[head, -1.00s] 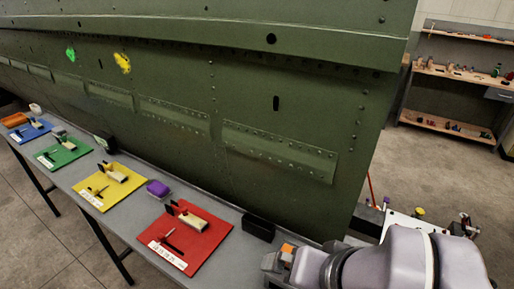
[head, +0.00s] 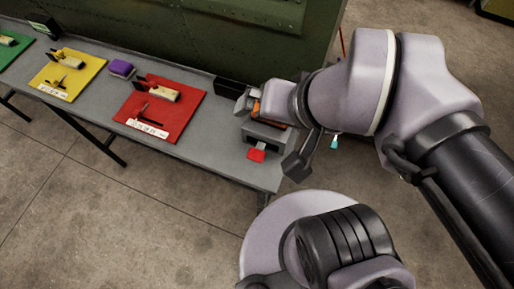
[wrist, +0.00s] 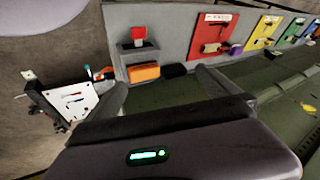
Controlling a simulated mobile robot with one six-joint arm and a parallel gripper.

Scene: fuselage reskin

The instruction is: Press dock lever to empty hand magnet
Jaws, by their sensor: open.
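The dock is a grey box (head: 268,133) on the right end of the bench, with a red lever (head: 256,155) at its front. In the wrist view the red lever (wrist: 138,34) stands beside the grey dock (wrist: 137,52). An orange block (wrist: 143,73), which looks like the hand magnet, lies by the dock; only a little orange (head: 257,107) shows in the head view. My gripper (head: 261,99) is over the dock and partly hides it. In the wrist view my gripper (wrist: 162,78) has its fingers apart, with nothing clearly held between them. Contact with the orange block cannot be told.
A black box (head: 233,91) lies beside the dock at the green fuselage (head: 260,40). Red (head: 185,112) and yellow (head: 80,72) mats with tools lie along the bench, with a purple block (head: 122,69) between. A white cart (wrist: 70,100) shows at left in the wrist view.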

